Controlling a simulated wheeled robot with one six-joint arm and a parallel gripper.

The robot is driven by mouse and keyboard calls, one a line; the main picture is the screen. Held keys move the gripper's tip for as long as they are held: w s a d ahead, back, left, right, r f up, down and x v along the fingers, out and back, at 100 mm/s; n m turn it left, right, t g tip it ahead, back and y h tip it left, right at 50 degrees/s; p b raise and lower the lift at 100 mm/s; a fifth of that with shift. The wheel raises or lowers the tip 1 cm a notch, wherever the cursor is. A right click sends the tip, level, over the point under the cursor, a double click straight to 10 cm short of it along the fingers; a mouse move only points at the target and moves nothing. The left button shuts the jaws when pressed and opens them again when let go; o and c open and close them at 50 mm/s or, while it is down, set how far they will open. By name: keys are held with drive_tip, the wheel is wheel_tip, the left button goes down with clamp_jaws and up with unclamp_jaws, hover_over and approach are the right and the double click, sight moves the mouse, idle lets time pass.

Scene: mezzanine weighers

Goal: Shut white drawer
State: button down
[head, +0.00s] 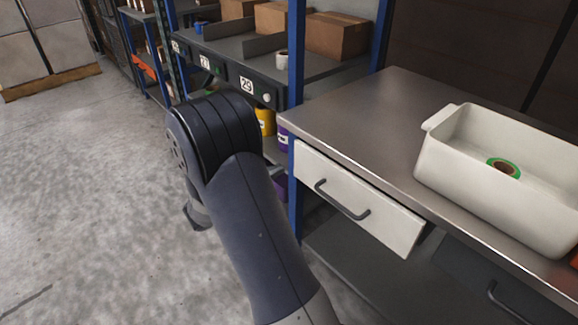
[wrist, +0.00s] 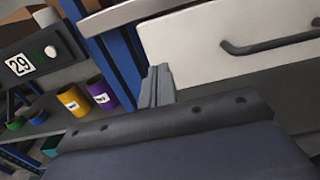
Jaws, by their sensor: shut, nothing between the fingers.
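The white drawer (head: 320,172) sits under the steel worktop, with a dark bar handle (head: 342,200) across its front. Its front stands a little out from the bench; how far it is open is hard to tell. The wrist view shows the drawer front (wrist: 190,45) and handle (wrist: 268,46) at the upper right. My gripper (wrist: 157,84) is shut and empty, its tips close to the left end of the drawer front; contact cannot be made out. In the head view my arm hides most of the gripper, and only a grey bit (head: 277,172) shows left of the blue post.
A white tub (head: 440,165) holding a green-edged roll stands on the worktop (head: 375,125). A blue post (head: 295,70) rises at the bench's left corner. Shelves with cartons (head: 335,36) and yellow and purple containers (wrist: 73,100) stand beyond.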

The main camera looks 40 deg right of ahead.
sight(299, 157)
drive_tip(key=d+b, duration=0.1)
drive_tip(key=d, duration=0.4)
drive_tip(key=shift+w+f, duration=0.1)
drive_tip(key=shift+w, duration=0.05)
drive_tip(key=shift+d, duration=0.3)
drive_tip(key=shift+d, duration=0.1)
drive_tip(key=shift+w+d+r, duration=0.1)
drive_tip(key=shift+w+d, duration=0.05)
drive_tip(key=shift+d, duration=0.9)
drive_tip(key=shift+w+d+r, duration=0.1)
drive_tip(key=shift+d, duration=0.9)
drive_tip(key=shift+a, duration=0.1)
drive_tip(key=shift+a+p, duration=0.3)
drive_tip(key=shift+a, duration=0.05)
drive_tip(key=s+a+p, duration=0.1)
drive_tip(key=a+p, duration=0.1)
drive_tip(key=a, duration=1.1)
drive_tip(key=shift+a, duration=0.2)
drive_tip(key=shift+s+f, duration=0.1)
